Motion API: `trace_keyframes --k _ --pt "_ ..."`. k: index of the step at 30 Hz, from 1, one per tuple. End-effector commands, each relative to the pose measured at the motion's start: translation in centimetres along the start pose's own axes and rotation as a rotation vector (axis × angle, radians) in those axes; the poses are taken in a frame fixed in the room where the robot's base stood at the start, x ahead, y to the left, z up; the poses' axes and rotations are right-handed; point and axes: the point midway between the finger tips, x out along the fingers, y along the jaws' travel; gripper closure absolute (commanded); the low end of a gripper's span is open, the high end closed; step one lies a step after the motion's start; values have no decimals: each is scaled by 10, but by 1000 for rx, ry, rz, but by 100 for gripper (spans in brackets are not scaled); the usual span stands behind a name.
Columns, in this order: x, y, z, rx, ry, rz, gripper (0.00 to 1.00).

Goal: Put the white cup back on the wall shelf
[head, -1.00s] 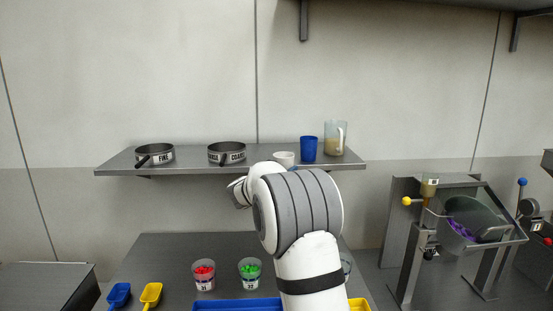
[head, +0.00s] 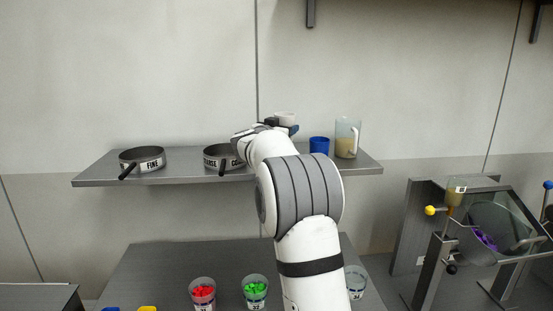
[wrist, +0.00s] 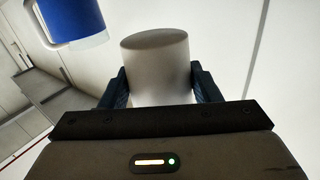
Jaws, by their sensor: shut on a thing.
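The white cup (head: 285,118) is in my gripper (head: 284,127), raised above the wall shelf (head: 110,175) in the head view. In the wrist view the cup (wrist: 157,70) stands between the two dark blue fingers of my gripper (wrist: 160,90), which are shut on it. The cup is left of and higher than the blue cup (head: 319,145) on the shelf. The blue cup also shows at the top left of the wrist view (wrist: 75,22). My arm hides part of the shelf below the gripper.
On the shelf, a pan marked FINE (head: 142,160) and a second pan (head: 218,160) stand at left, and a clear jug (head: 346,138) at right. Containers of red (head: 203,291) and green pieces (head: 255,288) stand on the table below. A frame with a hood (head: 497,225) is at right.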

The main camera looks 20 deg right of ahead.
Motion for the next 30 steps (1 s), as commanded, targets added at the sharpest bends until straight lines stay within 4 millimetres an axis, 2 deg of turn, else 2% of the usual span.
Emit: trace_keyframes --k 1,4,16,29,30 --pt "0 0 13 -5 -3 -2 69" --pt "-2 -2 31 -4 -3 -5 69" --pt "-4 -4 78 -4 -2 -12 69" --pt "-5 -5 88 -1 -2 -14 69" --pt "-5 -5 88 -1 -2 -14 42"
